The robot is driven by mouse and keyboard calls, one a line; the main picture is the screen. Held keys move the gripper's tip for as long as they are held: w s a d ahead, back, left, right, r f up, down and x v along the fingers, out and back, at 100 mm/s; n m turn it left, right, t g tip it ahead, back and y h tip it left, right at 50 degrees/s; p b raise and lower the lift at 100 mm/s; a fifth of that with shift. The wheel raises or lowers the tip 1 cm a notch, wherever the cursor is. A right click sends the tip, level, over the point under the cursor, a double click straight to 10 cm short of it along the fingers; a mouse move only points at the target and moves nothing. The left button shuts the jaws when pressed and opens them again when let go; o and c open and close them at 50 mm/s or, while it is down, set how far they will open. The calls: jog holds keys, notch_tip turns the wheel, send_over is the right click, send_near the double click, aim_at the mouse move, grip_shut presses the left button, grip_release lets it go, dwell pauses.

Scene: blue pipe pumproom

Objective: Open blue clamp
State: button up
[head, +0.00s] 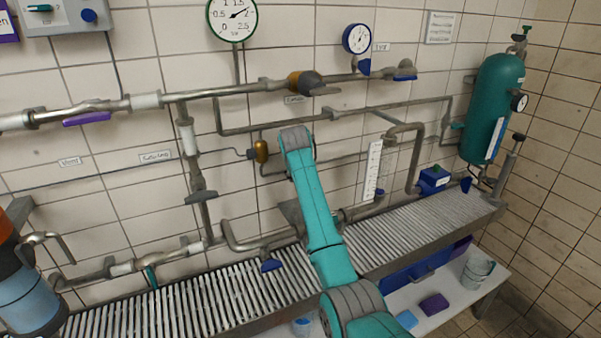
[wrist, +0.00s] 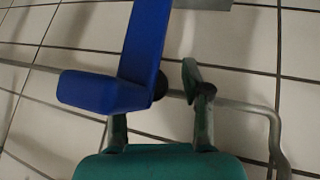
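In the wrist view a blue clamp part (wrist: 142,50) fills the upper left centre, a long bar with a thick foot at its lower left. My gripper (wrist: 172,88) is open; its right finger stands to the right of the blue bar, and its left finger is partly hidden behind the blue foot. I cannot tell whether either finger touches it. In the head view my arm reaches to the wall pipes and its fingers are hidden. A blue handle (head: 271,265) hangs on the lower pipe left of my arm; I cannot tell if it is the same part.
A thin pipe (wrist: 273,125) bends down at the right of the wrist view. In the head view are pipes, a purple handle (head: 87,119), a brass valve (head: 294,81), gauges, a green tank (head: 490,105) and a slatted metal bench (head: 400,235) below.

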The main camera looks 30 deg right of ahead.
jog(key=shift+d+f, duration=0.1)
jog(key=shift+f, duration=0.05)
jog(key=shift+s+r, duration=0.25)
jog(key=shift+r, duration=0.15)
jog(key=v, duration=1.1)
jog(key=shift+a, duration=0.2)
